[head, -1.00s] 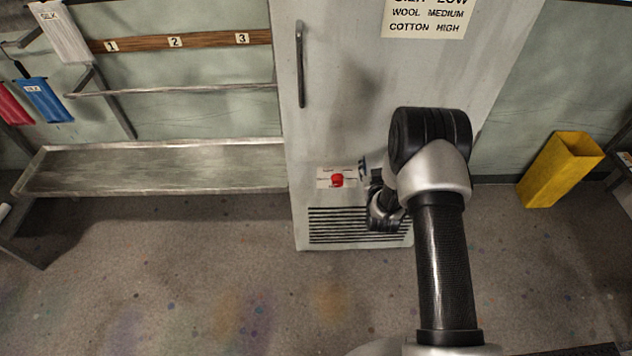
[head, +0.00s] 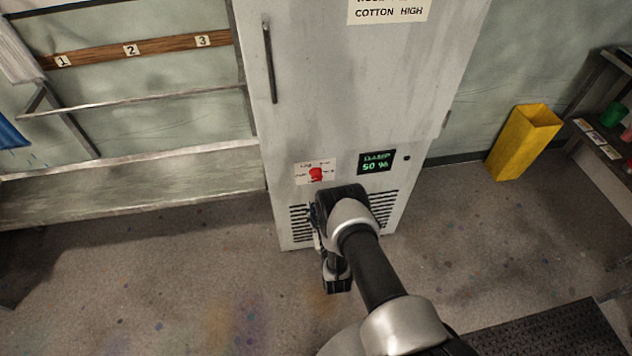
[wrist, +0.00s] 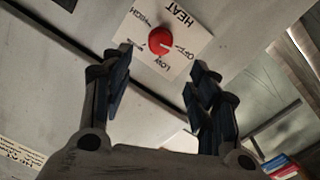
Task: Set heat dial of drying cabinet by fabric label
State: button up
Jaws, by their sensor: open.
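The red heat dial (head: 316,174) sits on a white plate low on the drying cabinet (head: 345,100). In the wrist view the dial (wrist: 160,41) shows a pale mark pointing roughly at OFF; LOW, HIGH and HEAT are also readable on the plate (wrist: 190,38). My gripper (wrist: 158,58) is open and empty, its fingers either side of the dial in the picture; contact is not visible. A white cloth (head: 15,55) is cut off at left.
A green-lit display (head: 377,162) on the cabinet reads 50 %. A metal bench (head: 130,185) stands left below a numbered wooden rail (head: 135,50). A yellow bin (head: 523,142) and a shelf (head: 600,140) are at right. The floor before the cabinet is largely clear.

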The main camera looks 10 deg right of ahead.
aim_at(317, 178)
jog(key=w+b, duration=0.3)
jog(key=w, duration=0.9)
jog(key=shift+w+d+b, duration=0.1)
jog(key=shift+d+b, duration=0.1)
jog(key=shift+b, duration=0.2)
jog(key=c, duration=1.1)
